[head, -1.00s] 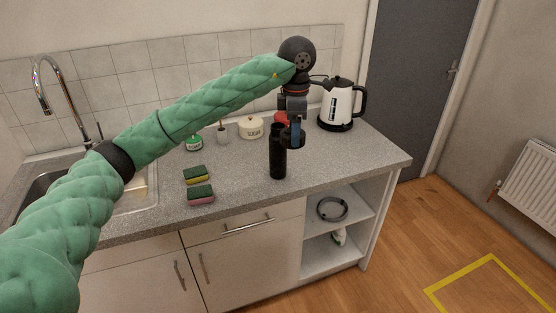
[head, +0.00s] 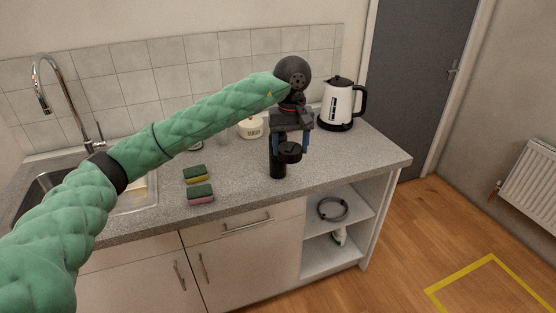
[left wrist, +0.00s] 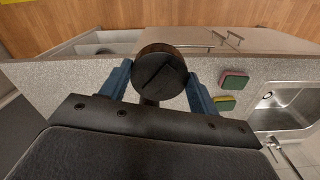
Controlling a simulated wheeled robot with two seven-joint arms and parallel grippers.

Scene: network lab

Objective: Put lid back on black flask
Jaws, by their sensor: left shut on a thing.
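The black flask (head: 278,170) stands upright on the grey worktop near its front edge. Its upper part is largely hidden behind my left gripper. My left gripper (head: 291,148) points down in front of the flask, its blue fingers shut on the round black lid (head: 290,155). In the head view the lid overlaps the flask and sits a little to the right of its axis. I cannot tell whether they touch. In the left wrist view the lid (left wrist: 160,76) lies between the two fingers. The right gripper is not in view.
A white and black kettle (head: 338,103) stands to the right behind the flask. A cream pot (head: 250,128) stands at the back. The worktop right of the flask is clear.

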